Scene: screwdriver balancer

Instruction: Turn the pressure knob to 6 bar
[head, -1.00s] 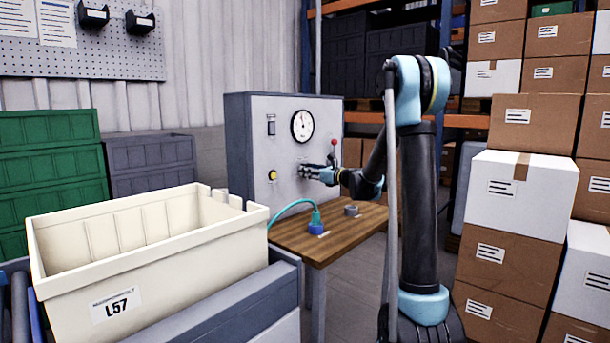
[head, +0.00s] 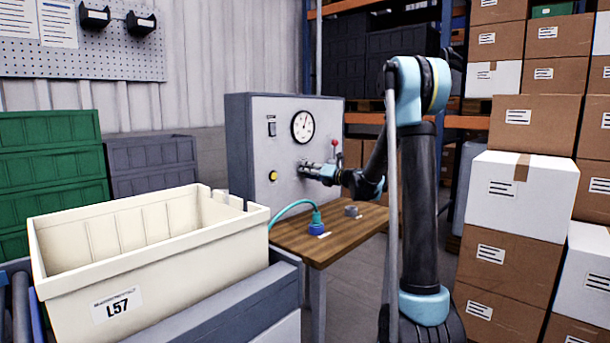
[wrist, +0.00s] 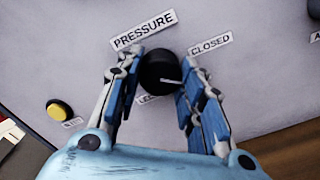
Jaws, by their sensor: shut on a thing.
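The black round pressure knob (wrist: 160,72) with a pale pointer line sits on the grey panel, under the "PRESSURE" label (wrist: 143,30) in the wrist view. My gripper (wrist: 158,80) has its two fingers on either side of the knob, shut on it. In the head view my gripper (head: 308,170) reaches the panel front and hides the knob. The round pressure gauge (head: 302,126) is above it, its needle pointing up and slightly right; its numbers are too small to read.
A yellow button (wrist: 60,109) is left of the knob. A red-topped lever (head: 334,146) is at the panel's right edge, near my gripper. A teal hose with a blue end (head: 316,228) lies on the wooden table (head: 290,238). A cream bin (head: 150,236) stands in front.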

